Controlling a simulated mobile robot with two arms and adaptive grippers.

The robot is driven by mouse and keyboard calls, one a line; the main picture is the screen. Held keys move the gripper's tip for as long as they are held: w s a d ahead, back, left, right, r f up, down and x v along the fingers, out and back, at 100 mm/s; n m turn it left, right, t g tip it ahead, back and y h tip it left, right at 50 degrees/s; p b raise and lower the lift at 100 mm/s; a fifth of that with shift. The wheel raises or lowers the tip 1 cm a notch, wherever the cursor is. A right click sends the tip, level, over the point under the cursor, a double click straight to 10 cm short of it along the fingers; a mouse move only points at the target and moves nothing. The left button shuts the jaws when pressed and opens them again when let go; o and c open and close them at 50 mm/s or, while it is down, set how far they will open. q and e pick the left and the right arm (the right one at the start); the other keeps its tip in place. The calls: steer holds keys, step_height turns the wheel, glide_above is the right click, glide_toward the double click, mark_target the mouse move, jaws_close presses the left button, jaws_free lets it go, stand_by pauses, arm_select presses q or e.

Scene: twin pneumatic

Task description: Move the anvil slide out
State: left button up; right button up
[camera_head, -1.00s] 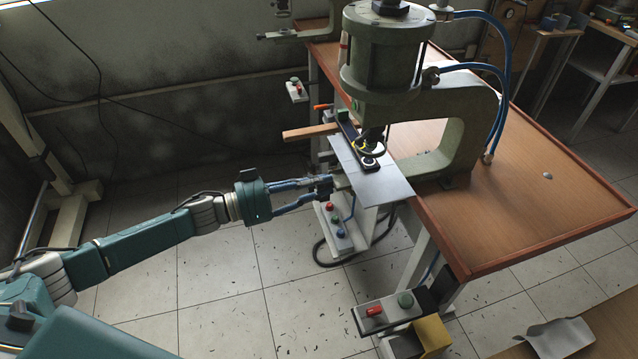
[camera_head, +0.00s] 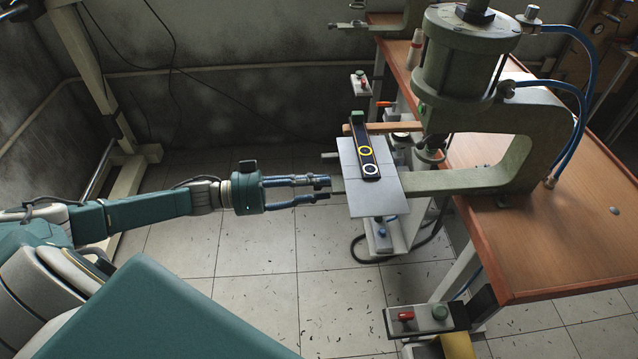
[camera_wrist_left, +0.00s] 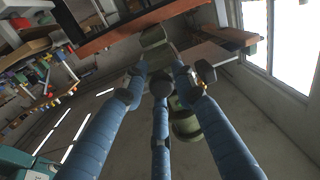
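The anvil slide shows in the head view as a grey plate (camera_head: 390,207) carrying a dark bar (camera_head: 358,137) with a yellow and a white ring. It stands out to the left of the press ram (camera_head: 430,150), in front of a pale green arm (camera_head: 455,181). My left gripper (camera_head: 324,186) is at the slide's left end, by a small pale end piece (camera_head: 337,185). Its blue fingers look spread, and I cannot tell whether the tips clamp the piece. The wrist view shows the fingers of my left gripper (camera_wrist_left: 162,88) with dark tips close together. My right gripper is not in view.
The green pneumatic press (camera_head: 458,70) stands on a wooden table (camera_head: 570,230) with a raised edge. The tiled floor (camera_head: 250,265) left of the table is clear.

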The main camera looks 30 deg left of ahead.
arm_select(q)
steer(key=shift+o, duration=0.5)
steer(key=v, duration=1.2)
